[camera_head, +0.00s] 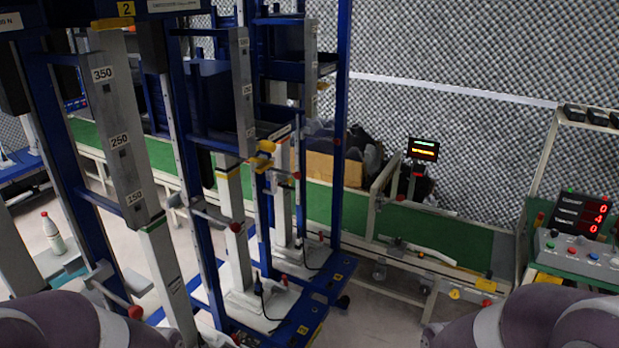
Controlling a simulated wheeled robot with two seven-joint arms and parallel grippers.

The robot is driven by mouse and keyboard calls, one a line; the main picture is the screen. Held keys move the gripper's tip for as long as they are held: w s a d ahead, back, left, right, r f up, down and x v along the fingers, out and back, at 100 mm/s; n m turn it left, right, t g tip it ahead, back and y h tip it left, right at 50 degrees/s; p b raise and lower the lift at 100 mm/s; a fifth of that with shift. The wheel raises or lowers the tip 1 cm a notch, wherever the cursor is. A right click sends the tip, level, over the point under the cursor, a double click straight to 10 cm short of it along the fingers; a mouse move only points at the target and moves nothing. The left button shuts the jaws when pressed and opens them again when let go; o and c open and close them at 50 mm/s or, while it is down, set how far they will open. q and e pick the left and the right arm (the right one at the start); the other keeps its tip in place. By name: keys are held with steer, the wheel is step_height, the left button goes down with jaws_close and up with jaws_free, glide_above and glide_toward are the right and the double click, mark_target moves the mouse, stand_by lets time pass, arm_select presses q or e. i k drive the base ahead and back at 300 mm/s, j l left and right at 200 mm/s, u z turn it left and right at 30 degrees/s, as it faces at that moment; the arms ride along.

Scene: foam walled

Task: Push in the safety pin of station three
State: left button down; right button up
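Tall blue-framed test stations stand on the left and middle. The nearest has a grey column (120,130) marked 350, 250 and 150, and a yellow label "2" shows at the top. Horizontal pins with red knobs cross the columns: a near pin (112,292) at lower left, a middle pin (212,214) and a far pin (281,172). I cannot read which station is number three. How far each pin is pushed in is not clear. Neither of my grippers is in view; only my arm links show at the bottom corners.
A control box (580,255) with buttons and a red counter display (582,214) are at the right. A bottle (53,234) stands at left. Some floor is clear around the stations.

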mark_target(297, 175)
steer(key=i+l+u, duration=0.15)
steer(key=u, duration=0.85)
steer(key=i+l+u, duration=0.25)
steer(key=l, duration=0.35)
steer(key=i+l+u, duration=0.25)
steer(key=l, duration=0.4)
steer(key=l+u, duration=0.25)
steer(key=l, duration=0.35)
steer(key=l+u, duration=0.25)
steer(key=l, duration=1.1)
steer(key=i+l, duration=0.15)
steer(key=l, duration=0.5)
